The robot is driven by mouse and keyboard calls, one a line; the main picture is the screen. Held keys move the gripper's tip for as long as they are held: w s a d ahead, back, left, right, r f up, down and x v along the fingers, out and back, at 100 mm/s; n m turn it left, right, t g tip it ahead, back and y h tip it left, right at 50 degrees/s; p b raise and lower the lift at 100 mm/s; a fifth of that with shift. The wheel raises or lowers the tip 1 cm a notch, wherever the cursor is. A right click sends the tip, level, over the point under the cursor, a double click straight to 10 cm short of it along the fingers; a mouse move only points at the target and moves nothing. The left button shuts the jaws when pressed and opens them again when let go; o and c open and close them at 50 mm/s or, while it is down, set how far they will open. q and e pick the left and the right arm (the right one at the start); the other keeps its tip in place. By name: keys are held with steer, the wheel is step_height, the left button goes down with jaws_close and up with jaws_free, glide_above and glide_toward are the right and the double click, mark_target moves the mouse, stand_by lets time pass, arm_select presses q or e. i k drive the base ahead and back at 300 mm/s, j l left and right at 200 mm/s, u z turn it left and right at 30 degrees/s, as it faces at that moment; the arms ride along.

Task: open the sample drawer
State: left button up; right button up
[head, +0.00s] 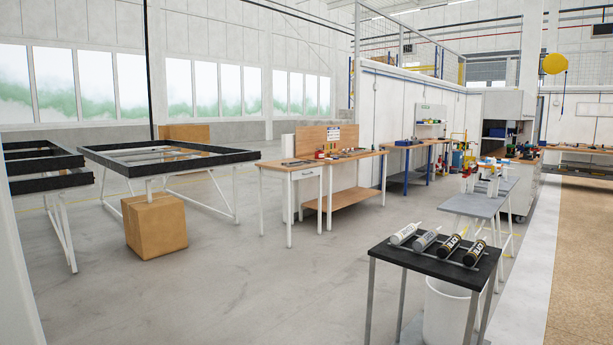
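A wooden-topped workbench (282,164) with white legs stands in the middle distance. A white drawer front (305,174) sits under its top at the near end, with a small dark mark that may be its handle. The drawer looks closed, its front about flush with the bench edge. It carries no label that I can read, so I cannot tell for sure that it is the sample drawer. Neither of my grippers is in view.
A dark table (400,257) with several cartridges stands at the near right, over a white bin (445,315). A cardboard box (155,224) sits by the black frame tables (130,165) at left. Open grey floor (240,285) lies between me and the workbench.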

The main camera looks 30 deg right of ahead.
mark_target(298, 174)
steer(key=z, duration=0.7)
steer(key=l+z, duration=0.25)
steer(key=l, duration=0.2)
steer(key=i+l+z, duration=0.25)
steer(key=l, duration=0.15)
steer(key=l+z, duration=0.25)
steer(key=l, duration=0.15)
steer(key=i+l+z, duration=0.55)
steer(key=i, duration=0.3)
steer(key=i+l+z, duration=0.25)
steer(key=i, duration=0.35)
steer(key=i+z, duration=0.3)
steer(key=i, duration=1.2)
steer(key=i+l, duration=0.1)
steer(key=i, duration=0.85)
steer(key=i+u, duration=0.15)
steer(key=i, duration=0.75)
steer(key=i+u, duration=0.2)
steer(key=i, duration=0.7)
steer(key=i+u, duration=0.1)
steer(key=i, duration=1.8)
steer(key=i+j+z, duration=0.1)
steer(key=i+z, duration=0.25)
steer(key=i, duration=1.45)
steer(key=i+l+u, duration=0.1)
steer(key=i, duration=1.75)
